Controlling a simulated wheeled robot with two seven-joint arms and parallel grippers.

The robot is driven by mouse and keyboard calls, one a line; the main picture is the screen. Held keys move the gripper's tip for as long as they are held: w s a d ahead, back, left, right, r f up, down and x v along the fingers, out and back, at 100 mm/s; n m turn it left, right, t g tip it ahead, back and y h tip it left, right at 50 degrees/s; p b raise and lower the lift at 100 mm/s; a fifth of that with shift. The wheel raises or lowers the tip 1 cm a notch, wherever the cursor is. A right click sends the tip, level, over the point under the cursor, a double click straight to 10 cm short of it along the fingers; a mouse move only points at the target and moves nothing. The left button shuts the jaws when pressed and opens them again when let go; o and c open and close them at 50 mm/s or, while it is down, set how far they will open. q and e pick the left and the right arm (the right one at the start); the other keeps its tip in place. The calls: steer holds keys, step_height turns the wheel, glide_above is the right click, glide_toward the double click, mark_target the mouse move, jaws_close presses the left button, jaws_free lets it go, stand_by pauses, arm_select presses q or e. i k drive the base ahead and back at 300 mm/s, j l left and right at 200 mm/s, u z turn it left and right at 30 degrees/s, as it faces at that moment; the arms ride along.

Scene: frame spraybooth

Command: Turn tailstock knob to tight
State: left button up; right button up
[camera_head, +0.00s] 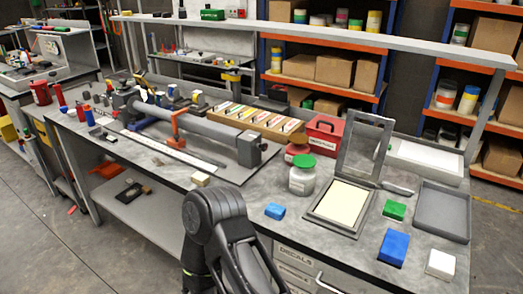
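A long grey tube (195,128) lies across a fixture on the workbench. At its right end is a grey block (249,152), which looks like the tailstock. A small darker part (263,146) shows on the block's right side and may be the knob; its setting is too small to tell. Darker machine parts (125,97) stand at the tube's left end. My dark arm link rises at bottom centre, in front of the bench. Neither of my grippers shows.
A hinged frame (342,203) and coloured blocks lie to the right. A raised shelf (330,36) spans the back.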

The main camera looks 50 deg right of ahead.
mark_target(264, 147)
steer(key=k+l, duration=0.25)
steer(key=k, duration=0.15)
steer(key=k+l+u, duration=0.1)
steer(key=k+l, duration=0.4)
steer(key=k, duration=0.3)
